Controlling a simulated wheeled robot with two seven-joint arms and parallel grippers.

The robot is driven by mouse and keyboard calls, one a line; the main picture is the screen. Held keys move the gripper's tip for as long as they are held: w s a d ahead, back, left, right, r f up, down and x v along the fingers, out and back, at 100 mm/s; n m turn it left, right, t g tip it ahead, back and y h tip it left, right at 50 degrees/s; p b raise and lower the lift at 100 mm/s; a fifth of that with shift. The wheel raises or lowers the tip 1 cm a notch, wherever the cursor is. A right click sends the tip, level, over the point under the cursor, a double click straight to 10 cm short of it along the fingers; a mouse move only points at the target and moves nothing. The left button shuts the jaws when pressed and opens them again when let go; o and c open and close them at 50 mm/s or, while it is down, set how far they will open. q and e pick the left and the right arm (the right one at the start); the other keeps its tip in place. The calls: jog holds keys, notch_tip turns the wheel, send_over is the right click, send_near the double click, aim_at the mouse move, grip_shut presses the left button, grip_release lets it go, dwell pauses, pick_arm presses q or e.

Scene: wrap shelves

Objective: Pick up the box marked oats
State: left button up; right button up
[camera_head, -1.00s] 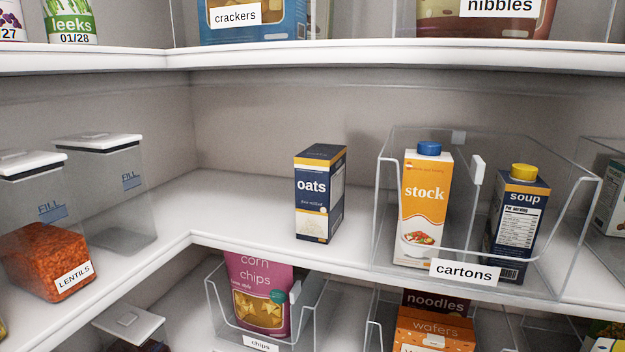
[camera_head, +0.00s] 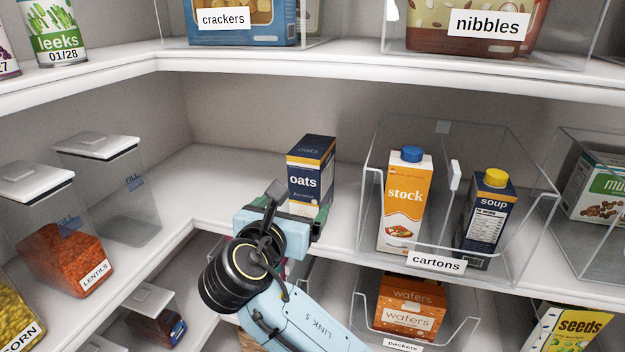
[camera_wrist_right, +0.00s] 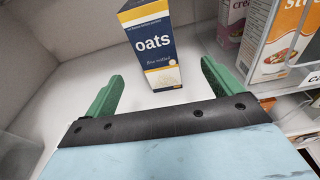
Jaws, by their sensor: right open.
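The oats box (camera_head: 311,172), dark blue and white with a yellow band, stands upright on the middle shelf in the head view. Its lower part is hidden there by my right gripper (camera_head: 297,215). In the right wrist view the oats box (camera_wrist_right: 150,45) stands just beyond the tips of my right gripper (camera_wrist_right: 160,80). The green fingers are spread apart, one on each side of the box's line, with nothing between them. My left gripper is not in view.
Right of the oats stands a clear bin marked cartons (camera_head: 437,262) with stock (camera_head: 404,205) and soup (camera_head: 484,220). Clear containers (camera_head: 105,190) stand at the left. The upper shelf edge (camera_head: 300,72) runs above. The shelf left of the oats is free.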

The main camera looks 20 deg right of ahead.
aim_at(306, 185)
jog(key=x, duration=0.5)
jog(key=r+p+x, duration=0.1)
jog(key=x, duration=0.1)
jog(key=shift+w+d, duration=0.25)
jog(key=shift+w, duration=0.2)
jog(key=x, duration=0.2)
jog(key=p+x, duration=0.1)
jog(key=x, duration=0.1)
jog(key=shift+w+r, duration=0.15)
jog(key=shift+w, duration=0.3)
jog(key=shift+w+d, duration=0.15)
jog(key=shift+w, duration=0.1)
jog(key=c, duration=1.4)
